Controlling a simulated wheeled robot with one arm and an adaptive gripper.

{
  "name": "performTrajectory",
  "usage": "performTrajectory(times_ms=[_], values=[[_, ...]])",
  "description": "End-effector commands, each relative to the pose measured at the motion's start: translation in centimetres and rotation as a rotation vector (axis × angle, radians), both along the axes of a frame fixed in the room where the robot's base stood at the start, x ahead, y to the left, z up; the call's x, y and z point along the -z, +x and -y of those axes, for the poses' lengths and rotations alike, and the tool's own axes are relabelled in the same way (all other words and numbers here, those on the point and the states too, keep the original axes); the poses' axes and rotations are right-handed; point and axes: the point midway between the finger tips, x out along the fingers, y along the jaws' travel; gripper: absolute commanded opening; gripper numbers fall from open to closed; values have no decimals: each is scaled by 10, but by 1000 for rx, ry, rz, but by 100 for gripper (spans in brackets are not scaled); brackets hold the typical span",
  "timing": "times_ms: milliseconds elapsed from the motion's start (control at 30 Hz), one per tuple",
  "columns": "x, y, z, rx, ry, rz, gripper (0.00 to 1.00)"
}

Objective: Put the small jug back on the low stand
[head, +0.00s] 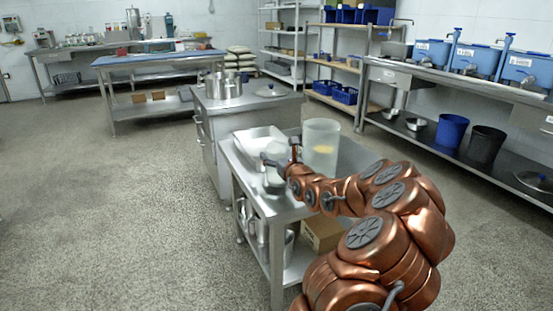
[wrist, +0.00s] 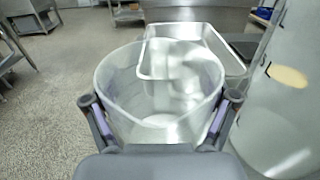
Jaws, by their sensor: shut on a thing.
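The small jug (wrist: 115,95) is clear, wide-mouthed and looks upright in the wrist view. My gripper (wrist: 160,118) is shut on it, one finger on each side. In the head view the small jug (head: 275,179) hangs at the end of my arm, over the left edge area of the low stand (head: 298,212), partly hidden by my gripper (head: 280,163). The low stand is a steel table with a lower shelf. I cannot tell whether the jug's base touches its top.
A pale rectangular tray (head: 250,136) lies on the stand just beyond the small jug. A tall clear large jug (head: 321,146) stands to the right, close to my gripper. A steel cabinet (head: 207,125) with a pot (head: 226,87) stands behind. The floor to the left is clear.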

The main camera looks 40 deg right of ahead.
Motion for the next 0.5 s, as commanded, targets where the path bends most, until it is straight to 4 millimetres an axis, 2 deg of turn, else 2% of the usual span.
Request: performTrajectory(times_ms=[33, 500], values=[[5, 0, 0, 0, -1, 0, 40], [8, 0, 0, 0, -1, 2, 40]])
